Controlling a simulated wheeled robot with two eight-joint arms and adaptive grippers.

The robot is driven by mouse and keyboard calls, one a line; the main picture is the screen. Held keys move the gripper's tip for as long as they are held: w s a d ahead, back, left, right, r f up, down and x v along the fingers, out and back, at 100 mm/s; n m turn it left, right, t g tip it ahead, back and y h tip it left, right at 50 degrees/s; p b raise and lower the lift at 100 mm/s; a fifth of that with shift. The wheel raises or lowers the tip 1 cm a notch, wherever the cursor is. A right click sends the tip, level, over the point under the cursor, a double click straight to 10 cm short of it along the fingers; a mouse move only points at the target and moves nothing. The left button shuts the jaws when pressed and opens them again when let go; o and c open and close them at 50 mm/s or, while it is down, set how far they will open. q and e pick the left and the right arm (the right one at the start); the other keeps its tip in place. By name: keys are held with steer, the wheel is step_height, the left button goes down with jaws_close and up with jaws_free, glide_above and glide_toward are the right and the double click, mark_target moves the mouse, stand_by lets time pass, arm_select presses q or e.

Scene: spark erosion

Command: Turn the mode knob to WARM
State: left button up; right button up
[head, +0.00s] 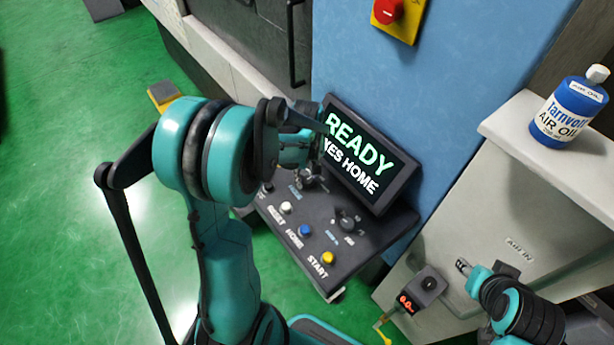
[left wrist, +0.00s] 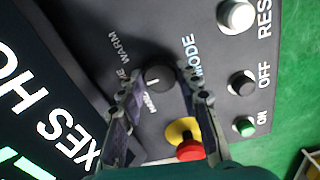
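The mode knob (left wrist: 158,78) is a small round black knob with a pale pointer line, beside the MODE label in the left wrist view. The WARM label (left wrist: 117,43) is up and left of it. The pointer's exact setting is hard to read. My left gripper (left wrist: 159,82) has one finger on each side of the knob, apart; contact cannot be told. In the head view my left gripper (head: 311,178) is over the console's far left part and hides the knob. My right gripper (head: 466,268) is at the lower right, its fingers too small to judge.
The console (head: 312,262) carries other buttons and another black knob (head: 347,222). A red stop button (left wrist: 189,150) is close to my left gripper. The screen (head: 365,160) reads READY. A blue bottle (head: 570,112) stands on the ledge at right.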

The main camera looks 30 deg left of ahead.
mark_target(307, 179)
arm_select(q)
steer(key=shift+m, duration=0.3)
steer(key=m+b, duration=0.1)
steer(key=m, duration=0.2)
steer(key=shift+m+b, duration=0.3)
steer(key=shift+b, duration=0.1)
steer(key=shift+m+b, duration=0.6)
steer(key=shift+m, duration=1.7)
steer(key=o, duration=1.2)
steer(key=shift+c, duration=0.2)
steer(key=shift+r, duration=0.15)
step_height(307, 179, up, 12)
